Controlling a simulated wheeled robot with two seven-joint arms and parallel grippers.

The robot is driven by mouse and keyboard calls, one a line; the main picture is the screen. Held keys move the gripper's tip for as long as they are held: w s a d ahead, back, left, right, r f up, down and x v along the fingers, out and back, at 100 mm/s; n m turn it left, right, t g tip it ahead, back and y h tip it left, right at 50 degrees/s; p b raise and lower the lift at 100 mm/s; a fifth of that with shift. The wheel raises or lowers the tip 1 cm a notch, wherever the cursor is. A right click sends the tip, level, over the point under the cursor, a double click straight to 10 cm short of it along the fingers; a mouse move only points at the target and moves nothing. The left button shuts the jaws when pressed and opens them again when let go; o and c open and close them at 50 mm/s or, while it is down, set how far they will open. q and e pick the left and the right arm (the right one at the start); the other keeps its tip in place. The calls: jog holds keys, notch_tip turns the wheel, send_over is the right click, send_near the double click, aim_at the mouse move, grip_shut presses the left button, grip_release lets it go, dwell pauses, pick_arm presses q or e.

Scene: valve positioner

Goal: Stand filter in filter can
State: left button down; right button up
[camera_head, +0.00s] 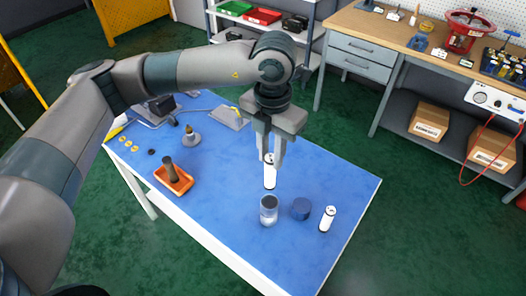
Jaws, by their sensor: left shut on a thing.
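My left gripper (271,157) reaches down over the blue work table, shut on a white cylindrical filter (270,176) with a dark end. The filter hangs roughly upright below the fingers, and its upper part is partly hidden by them. The filter can (268,212), a grey, glassy-looking open cylinder, stands upright on the table just below the filter in the picture. I cannot tell the exact gap between them. My right gripper is not in view.
An orange tray (174,181) holds a brown cylinder at left. A grey cone-shaped part (191,138) stands behind. The table's (230,240) front is clear.

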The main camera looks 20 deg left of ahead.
aim_at(270, 189)
pick_arm(q)
jog(key=shift+d, duration=0.15)
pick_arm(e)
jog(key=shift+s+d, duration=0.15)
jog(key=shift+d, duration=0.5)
pick_arm(q)
jog(key=shift+f, duration=0.15)
jog(key=shift+f+b, duration=0.3)
jog(key=shift+f, duration=2.5)
notch_tip(270, 189, down, 3)
jog(key=b, duration=0.4)
jog(key=shift+f, duration=0.2)
notch_tip(270, 189, down, 2)
jog(key=shift+f+b, duration=0.15)
jog(key=shift+b, duration=1.05)
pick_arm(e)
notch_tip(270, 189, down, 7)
pick_arm(q)
jog(key=shift+f+b, duration=1)
jog(key=shift+f, duration=0.15)
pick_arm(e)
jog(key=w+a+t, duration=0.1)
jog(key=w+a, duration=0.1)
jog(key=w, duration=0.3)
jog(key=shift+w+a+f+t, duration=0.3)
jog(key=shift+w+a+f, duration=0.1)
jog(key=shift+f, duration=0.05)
